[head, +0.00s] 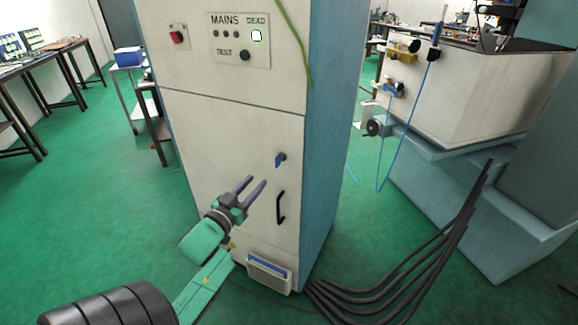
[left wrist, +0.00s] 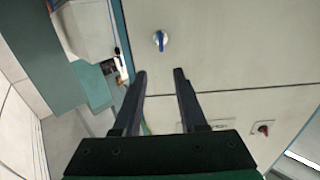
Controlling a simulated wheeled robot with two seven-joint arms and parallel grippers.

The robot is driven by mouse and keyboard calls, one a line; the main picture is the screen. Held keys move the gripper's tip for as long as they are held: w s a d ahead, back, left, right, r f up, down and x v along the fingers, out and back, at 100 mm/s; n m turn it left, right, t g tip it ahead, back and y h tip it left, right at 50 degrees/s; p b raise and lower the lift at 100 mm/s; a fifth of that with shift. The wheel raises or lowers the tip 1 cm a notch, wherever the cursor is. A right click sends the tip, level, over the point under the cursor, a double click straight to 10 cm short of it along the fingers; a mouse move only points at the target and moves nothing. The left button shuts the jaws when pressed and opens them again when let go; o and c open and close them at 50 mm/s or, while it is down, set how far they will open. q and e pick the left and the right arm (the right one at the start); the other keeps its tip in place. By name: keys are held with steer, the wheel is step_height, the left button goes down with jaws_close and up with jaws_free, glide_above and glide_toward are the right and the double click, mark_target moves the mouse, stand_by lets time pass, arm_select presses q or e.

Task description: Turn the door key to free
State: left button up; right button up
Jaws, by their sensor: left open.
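The door key is a small blue key (head: 281,159) on the front of the tall cabinet's white door (head: 215,140), above the black handle. In the left wrist view, the blue key (left wrist: 160,40) sits upright in a pale round seat, beyond the fingertips and roughly centred between them. My left gripper (head: 258,182) is open and empty, low and to the left of the key in the head view, apart from it. In the left wrist view its two dark fingers (left wrist: 159,74) are spread with nothing between them. My right gripper is not in view.
A black door handle (head: 281,207) stands out below the key. The panel above (head: 240,40) reads MAINS, DEAD and TEST, with the lamp under DEAD lit (head: 257,35). A red switch (head: 178,36) is beside it. Black cables (head: 420,255) run along the floor at right.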

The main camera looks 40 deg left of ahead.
arm_select(q)
glide_toward(276, 160)
steer(key=w+a, duration=0.1)
steer(key=w, duration=0.5)
steer(key=w+p, duration=0.1)
steer(key=w, duration=0.2)
steer(key=shift+a+r, duration=0.15)
steer(key=shift+a, duration=0.15)
steer(key=shift+w+a, duration=0.2)
steer(key=shift+w, duration=0.05)
steer(key=shift+d, duration=0.1)
steer(key=shift+c, duration=0.3)
steer(key=c, duration=0.5)
jaws_close()
steer(key=shift+s, duration=0.1)
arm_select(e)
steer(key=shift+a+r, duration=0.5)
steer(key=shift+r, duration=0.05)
